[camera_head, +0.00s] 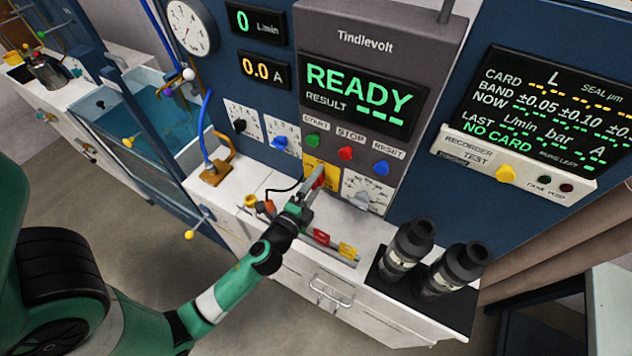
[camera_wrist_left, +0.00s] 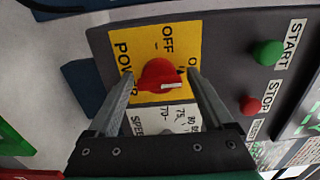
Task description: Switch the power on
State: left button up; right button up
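The red power knob (camera_wrist_left: 158,76) sits on a yellow plate (camera_wrist_left: 126,42) marked POWER and OFF; another label is mostly covered by a finger. A white line on the knob points toward the right in the left wrist view. My left gripper (camera_wrist_left: 162,80) is open, with one finger on each side of the knob. Narrow gaps seem to show, but I cannot tell whether the tips touch it. In the head view my left gripper (camera_head: 308,193) reaches the yellow plate (camera_head: 331,176) and partly hides the knob. My right gripper is not in view.
The display (camera_head: 363,93) reads READY. Green START (camera_head: 313,140), red STOP (camera_head: 345,153) and blue RESET (camera_head: 380,167) buttons lie above. A speed dial (camera_head: 366,191) is beside the plate. Two dark cylinders (camera_head: 408,247) (camera_head: 457,268) stand on the bench at right.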

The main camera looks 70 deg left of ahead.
pick_arm(q)
jog(key=shift+s+d+f, duration=0.1)
jog(key=shift+s+d, duration=0.2)
jog(key=shift+s, duration=0.1)
jog(key=b+v, duration=0.3)
jog(key=v, duration=0.7)
jog(key=shift+s+d, duration=0.2)
jog(key=shift+s, duration=0.05)
